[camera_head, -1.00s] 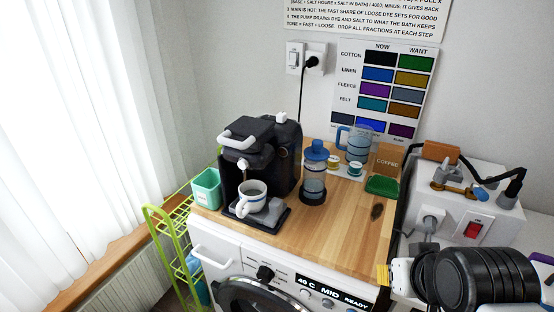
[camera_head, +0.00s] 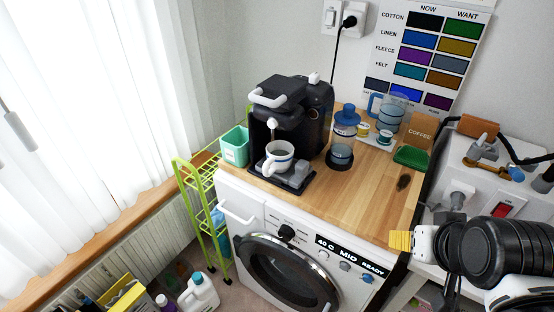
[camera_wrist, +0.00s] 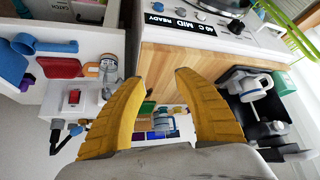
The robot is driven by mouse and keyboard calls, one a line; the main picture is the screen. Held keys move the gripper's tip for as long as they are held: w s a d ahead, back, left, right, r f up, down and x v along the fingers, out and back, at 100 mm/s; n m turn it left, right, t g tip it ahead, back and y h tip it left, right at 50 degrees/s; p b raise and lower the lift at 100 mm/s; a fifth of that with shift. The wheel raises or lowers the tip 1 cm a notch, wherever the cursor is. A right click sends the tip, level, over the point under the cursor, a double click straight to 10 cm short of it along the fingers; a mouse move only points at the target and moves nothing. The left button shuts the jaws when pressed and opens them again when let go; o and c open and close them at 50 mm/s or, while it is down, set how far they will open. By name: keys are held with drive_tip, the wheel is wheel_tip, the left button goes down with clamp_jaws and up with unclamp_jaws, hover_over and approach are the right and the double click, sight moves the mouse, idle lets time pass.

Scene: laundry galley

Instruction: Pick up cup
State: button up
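The cup (camera_head: 279,157) is white with a dark blue band. It stands upright on the drip tray of the black coffee machine (camera_head: 300,113), below the spout, with its handle toward the front left. It also shows in the wrist view, at the right (camera_wrist: 252,88). My gripper (camera_head: 400,241) has yellow fingers and is at the right, near the counter's front right corner, well apart from the cup. In the wrist view its fingers (camera_wrist: 166,62) are spread, with nothing between them.
The wooden counter (camera_head: 350,205) is mostly clear in front. A blue-lidded jar (camera_head: 347,118), a blue-handled pitcher (camera_head: 390,112) and a coffee box (camera_head: 421,133) stand behind and right of the cup. A mint bin (camera_head: 234,147) is left of the machine. The washing machine (camera_head: 250,225) is below.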

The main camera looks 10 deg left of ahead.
sight(271, 162)
drive_tip(key=o, duration=0.8)
drive_tip(key=w+a+n, duration=0.1)
drive_tip(key=w+a+r+n+p, duration=0.1)
drive_tip(key=w+a, duration=0.1)
drive_tip(key=shift+w+a+y, duration=0.15)
drive_tip(key=shift+w+y, duration=0.05)
drive_tip(key=shift+y, duration=0.2)
drive_tip(key=w+a+f+n+y, duration=0.1)
drive_tip(key=w+a+n, duration=0.3)
drive_tip(key=a, duration=0.5)
drive_tip(key=w+a+f+n+g+y, duration=0.1)
drive_tip(key=w+a+f+n, duration=0.2)
drive_tip(key=w+a, duration=0.5)
drive_tip(key=w+a+f+n+y, duration=0.2)
drive_tip(key=w+a+n, duration=0.3)
drive_tip(key=a, duration=0.6)
drive_tip(key=shift+w+a+g, duration=0.25)
drive_tip(key=shift+w+g, duration=0.05)
drive_tip(key=shift+w, duration=0.8)
drive_tip(key=shift+b+x, duration=0.45)
drive_tip(key=shift+x, duration=0.35)
drive_tip(key=shift+w+a+f, duration=0.15)
drive_tip(key=shift+w+f, duration=0.05)
drive_tip(key=shift+f, duration=0.15)
